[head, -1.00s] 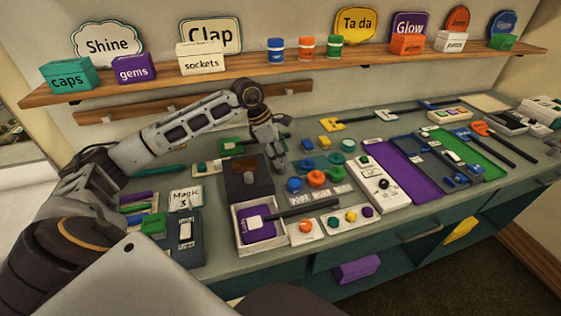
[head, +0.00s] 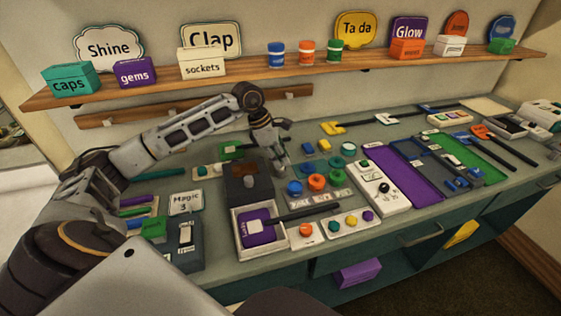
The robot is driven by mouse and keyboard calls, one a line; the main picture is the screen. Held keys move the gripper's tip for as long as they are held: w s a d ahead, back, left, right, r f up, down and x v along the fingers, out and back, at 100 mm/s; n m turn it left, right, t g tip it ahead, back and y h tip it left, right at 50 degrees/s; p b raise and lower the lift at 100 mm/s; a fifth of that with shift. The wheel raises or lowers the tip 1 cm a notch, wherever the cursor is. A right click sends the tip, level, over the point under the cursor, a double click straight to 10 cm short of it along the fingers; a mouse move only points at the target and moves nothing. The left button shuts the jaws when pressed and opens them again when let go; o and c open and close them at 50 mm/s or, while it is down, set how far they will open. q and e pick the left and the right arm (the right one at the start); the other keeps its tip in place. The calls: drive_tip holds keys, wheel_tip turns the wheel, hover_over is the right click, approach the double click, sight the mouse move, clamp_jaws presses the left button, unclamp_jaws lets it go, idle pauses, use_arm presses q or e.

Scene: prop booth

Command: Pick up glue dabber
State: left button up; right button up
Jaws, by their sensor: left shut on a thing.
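My left gripper (head: 280,163) reaches down over the back of the bench, just right of a dark block with a brown top (head: 249,184). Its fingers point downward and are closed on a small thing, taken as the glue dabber. The fingers mostly hide it, so its shape and whether it touches the bench cannot be told. My right gripper is not in view.
A wooden shelf (head: 300,72) runs above. Green bench surface shows between items.

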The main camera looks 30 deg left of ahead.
use_arm(q)
drive_tip(key=shift+r, duration=0.1)
drive_tip(key=shift+r, duration=0.85)
wheel_tip(320, 180, up, 6)
drive_tip(key=shift+r, duration=1.1)
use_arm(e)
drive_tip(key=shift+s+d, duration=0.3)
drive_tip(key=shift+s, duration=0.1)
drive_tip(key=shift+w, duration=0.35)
use_arm(q)
drive_tip(key=shift+p, duration=0.35)
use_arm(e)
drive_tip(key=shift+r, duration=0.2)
